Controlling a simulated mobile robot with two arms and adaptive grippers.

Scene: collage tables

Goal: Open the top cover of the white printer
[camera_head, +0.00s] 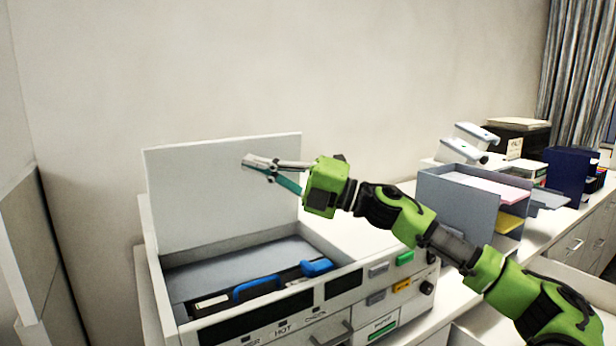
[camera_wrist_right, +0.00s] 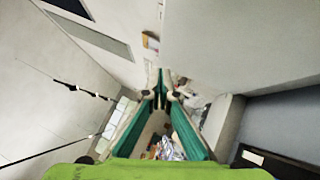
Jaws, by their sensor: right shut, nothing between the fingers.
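The white printer (camera_head: 355,292) stands on the counter at the lower middle of the head view. Its top cover (camera_head: 205,190) is raised and stands roughly upright at the back left, with the inside of the printer showing. Blue handles and dark parts show in the open bay. My right gripper (camera_head: 247,161) is shut and empty, in front of the upper right part of the raised cover. I cannot tell whether it touches the cover. In the right wrist view the fingers (camera_wrist_right: 162,88) meet at their tips. My left gripper is not in view.
A grey paper tray (camera_head: 457,208) with pink and yellow sheets stands right of the printer. White devices (camera_head: 470,142), a black box (camera_head: 522,139) and blue binders (camera_head: 566,172) stand farther back right. A plain wall is behind the printer.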

